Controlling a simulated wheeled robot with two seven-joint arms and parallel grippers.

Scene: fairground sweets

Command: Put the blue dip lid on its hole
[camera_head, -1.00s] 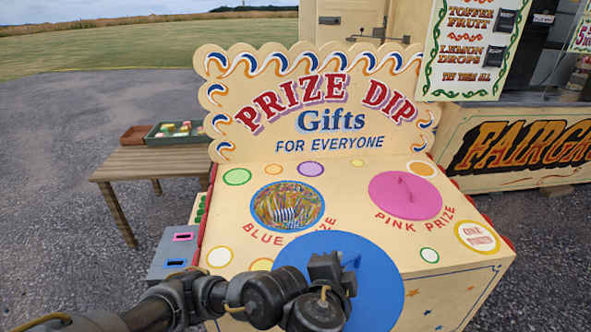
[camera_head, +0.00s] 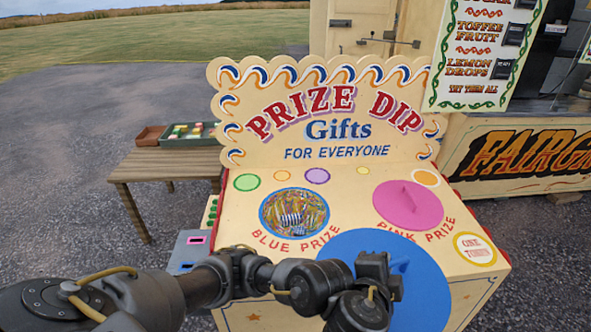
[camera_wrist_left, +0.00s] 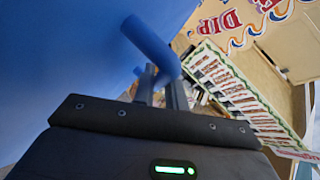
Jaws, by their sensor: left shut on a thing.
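The blue dip lid (camera_head: 418,284) is a flat blue disc with a bar handle (camera_wrist_left: 150,48). In the head view it is at the lower middle, covering the front of the prize dip's top. My left gripper (camera_head: 380,270) is shut on the lid's handle; the wrist view shows the fingers (camera_wrist_left: 162,85) at the blue bar. The blue prize hole (camera_head: 294,212) is uncovered, a round opening full of coloured strands with a striped thing inside. It lies behind and to the left of the lid. My right gripper is not in view.
The pink lid (camera_head: 408,205) lies over the pink prize place, to the right of the blue hole. An upright sign board (camera_head: 335,110) stands behind both. A wooden table (camera_head: 165,165) with trays is at the left.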

